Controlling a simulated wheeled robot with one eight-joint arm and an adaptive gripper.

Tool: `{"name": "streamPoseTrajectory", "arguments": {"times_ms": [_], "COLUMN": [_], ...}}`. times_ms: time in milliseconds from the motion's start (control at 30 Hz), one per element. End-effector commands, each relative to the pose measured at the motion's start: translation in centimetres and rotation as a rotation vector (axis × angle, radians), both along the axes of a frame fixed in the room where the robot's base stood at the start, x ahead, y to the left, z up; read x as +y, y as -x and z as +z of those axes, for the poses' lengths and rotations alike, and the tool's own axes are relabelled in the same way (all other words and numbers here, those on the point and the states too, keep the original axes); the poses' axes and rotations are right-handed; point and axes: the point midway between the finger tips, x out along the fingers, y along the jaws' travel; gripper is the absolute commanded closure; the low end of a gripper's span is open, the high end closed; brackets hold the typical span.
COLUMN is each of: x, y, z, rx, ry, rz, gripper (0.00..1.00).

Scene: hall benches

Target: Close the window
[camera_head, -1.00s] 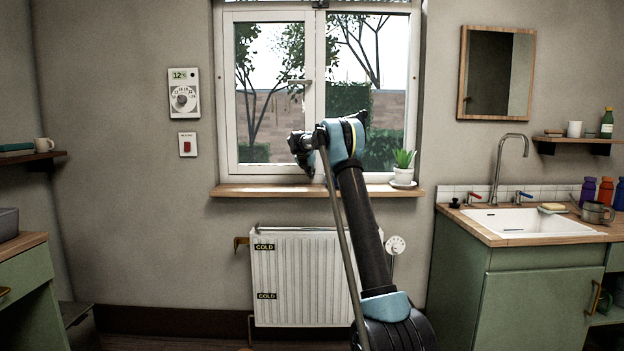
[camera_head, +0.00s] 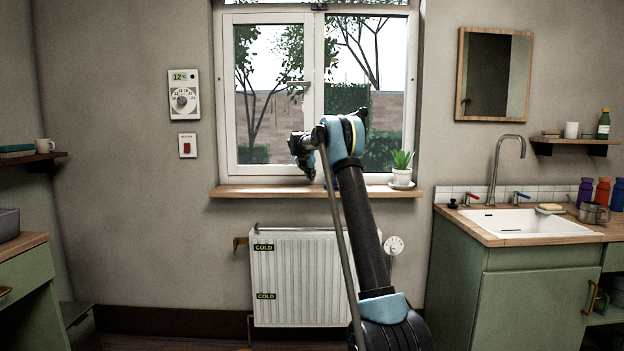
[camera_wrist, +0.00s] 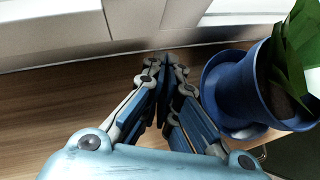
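The white-framed window (camera_head: 319,100) has two glazed panels above a wooden sill (camera_head: 270,191). Its left panel has a lever handle (camera_head: 300,83) lying about level near the middle post. I cannot tell whether this panel stands slightly ajar. My gripper (camera_head: 306,168) is low in front of the window, just above the sill and below the handle. In the wrist view my gripper (camera_wrist: 166,68) has its fingers together, with nothing visible between them. The tips are near the white lower frame (camera_wrist: 60,25) and touching cannot be made out.
A radiator (camera_head: 300,280) is below. The sink counter (camera_head: 480,232) is at right. The sill's left part is clear.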

Motion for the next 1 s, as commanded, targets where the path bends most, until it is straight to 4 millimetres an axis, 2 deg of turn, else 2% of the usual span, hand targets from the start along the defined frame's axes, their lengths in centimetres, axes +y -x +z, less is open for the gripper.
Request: {"name": "streamPoseTrajectory", "arguments": {"times_ms": [100,600,867,1000], "x": [1.0,1.2,0.7,-0.5], "y": [1.7,7.1,8.6,11.3], "z": [0.8,6.1,7.1,7.5], "rx": [0.003,0.005,0.003,-0.005], "ry": [-0.001,-0.004,-0.019,-0.089], "rz": [0.007,0.005,-0.015,-0.093], "gripper": [1.0,1.0,1.0,1.0]}}
